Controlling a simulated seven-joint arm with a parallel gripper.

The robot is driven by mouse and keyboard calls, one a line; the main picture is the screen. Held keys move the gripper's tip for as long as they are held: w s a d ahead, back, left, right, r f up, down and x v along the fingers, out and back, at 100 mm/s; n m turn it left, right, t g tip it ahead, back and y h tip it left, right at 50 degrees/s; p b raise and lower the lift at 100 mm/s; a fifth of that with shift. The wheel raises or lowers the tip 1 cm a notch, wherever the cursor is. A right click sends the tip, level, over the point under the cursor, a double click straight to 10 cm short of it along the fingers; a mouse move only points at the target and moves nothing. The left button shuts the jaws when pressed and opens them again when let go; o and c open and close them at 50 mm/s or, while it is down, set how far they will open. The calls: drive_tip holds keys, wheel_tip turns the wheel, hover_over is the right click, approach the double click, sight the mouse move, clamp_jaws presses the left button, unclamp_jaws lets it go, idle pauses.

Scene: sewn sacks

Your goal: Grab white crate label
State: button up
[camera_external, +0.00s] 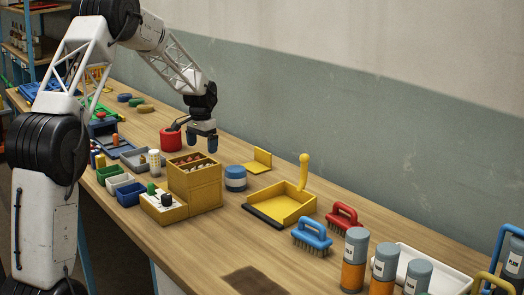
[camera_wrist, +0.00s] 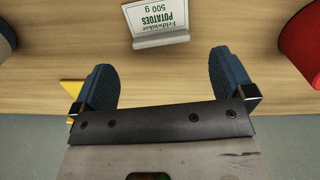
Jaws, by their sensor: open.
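The white crate label (camera_wrist: 158,18) shows in the wrist view at the top middle. It is a card with dark green print reading "POTATOES 500 g", upside down in the picture, and a grey strip runs along its near edge. In the external view my gripper (camera_external: 202,142) hangs over the table behind the yellow box, and I cannot make out the label there.
A red tub (camera_external: 171,139) stands left of my gripper; it also shows in the wrist view (camera_wrist: 304,42). A yellow dustpan (camera_external: 283,204) lies further right.

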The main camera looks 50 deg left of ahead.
drive_tip(key=shift+f, duration=2.6)
drive_tip(key=c, duration=0.9)
drive_tip(key=shift+r, duration=0.15)
wheel_tip(320, 180, up, 10)
drive_tip(key=shift+f, duration=0.15)
